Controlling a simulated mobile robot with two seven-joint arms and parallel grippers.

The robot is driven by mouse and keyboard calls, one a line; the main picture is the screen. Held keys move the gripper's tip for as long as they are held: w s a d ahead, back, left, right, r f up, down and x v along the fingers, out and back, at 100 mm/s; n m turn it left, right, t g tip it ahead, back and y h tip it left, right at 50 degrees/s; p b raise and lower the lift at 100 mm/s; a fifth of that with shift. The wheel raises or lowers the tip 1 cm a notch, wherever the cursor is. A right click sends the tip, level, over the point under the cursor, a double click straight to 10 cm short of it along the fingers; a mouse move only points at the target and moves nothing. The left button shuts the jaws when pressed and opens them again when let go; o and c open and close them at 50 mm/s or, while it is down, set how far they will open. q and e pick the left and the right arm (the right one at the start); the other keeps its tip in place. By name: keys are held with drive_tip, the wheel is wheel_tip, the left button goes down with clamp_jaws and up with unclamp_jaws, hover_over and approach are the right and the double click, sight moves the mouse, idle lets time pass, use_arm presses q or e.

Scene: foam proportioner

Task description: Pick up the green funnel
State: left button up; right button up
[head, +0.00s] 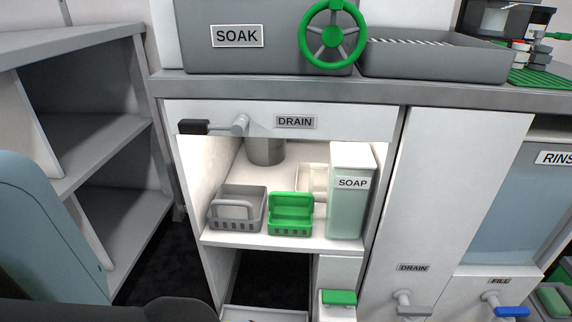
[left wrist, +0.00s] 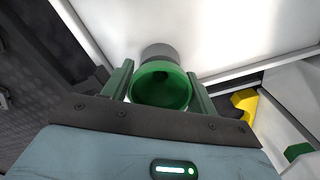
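The green funnel (left wrist: 163,86) shows in the left wrist view, its round mouth turned toward the camera. It sits between the two dark green fingers of my left gripper (left wrist: 160,82), close to both. Whether the fingers press on its rim or stand just clear of it, I cannot tell. A grey cylinder (left wrist: 157,51) shows just beyond the funnel; how the two are joined is hidden. I do not see the funnel in the head view. My left gripper is outside the head view, and my right gripper is in neither view.
In the head view, an open cabinet holds a grey basket (head: 237,213), a green basket (head: 290,214) and a soap container (head: 350,210). Above are the drain lever (head: 195,127) and a green wheel (head: 332,35). Grey shelves (head: 90,150) stand left. A yellow part (left wrist: 245,102) lies right of my left gripper.

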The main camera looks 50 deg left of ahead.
use_arm(q)
drive_tip(key=c, duration=0.5)
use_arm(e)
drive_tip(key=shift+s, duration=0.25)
use_arm(q)
drive_tip(key=shift+r, duration=0.1)
